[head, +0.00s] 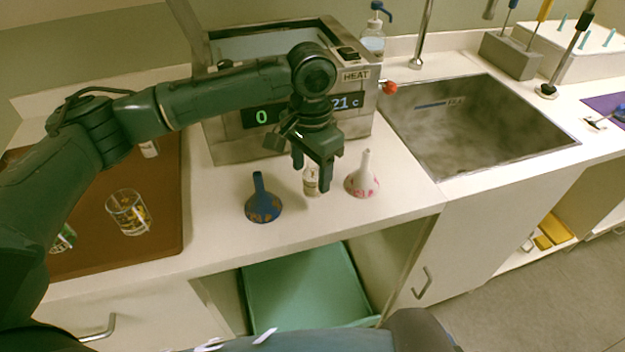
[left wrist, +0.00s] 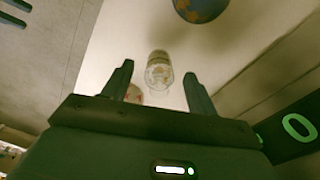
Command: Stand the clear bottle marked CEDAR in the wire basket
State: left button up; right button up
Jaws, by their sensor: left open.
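A small clear bottle (head: 311,182) with a pale label stands on the counter in front of the heater. It also shows in the left wrist view (left wrist: 159,70). I cannot read its label, so I cannot tell whether it says CEDAR. My left gripper (head: 312,178) points down at this bottle with fingers apart. In the left wrist view the open fingers (left wrist: 157,80) are on either side of the line to the bottle, and nothing is gripped. I cannot make out a wire basket. My right gripper is out of view.
A blue flask (head: 263,203) stands left of the bottle and a white flask (head: 362,182) right of it, both close. The heater (head: 225,135) stands behind. A printed glass (head: 128,212) is on the brown mat (head: 160,245). A sink (head: 475,130) lies right.

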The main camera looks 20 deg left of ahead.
pick_arm(q)
jog(key=shift+f, duration=0.35)
jog(key=shift+c, duration=0.4)
jog(key=shift+r, duration=0.1)
jog(key=c, duration=1)
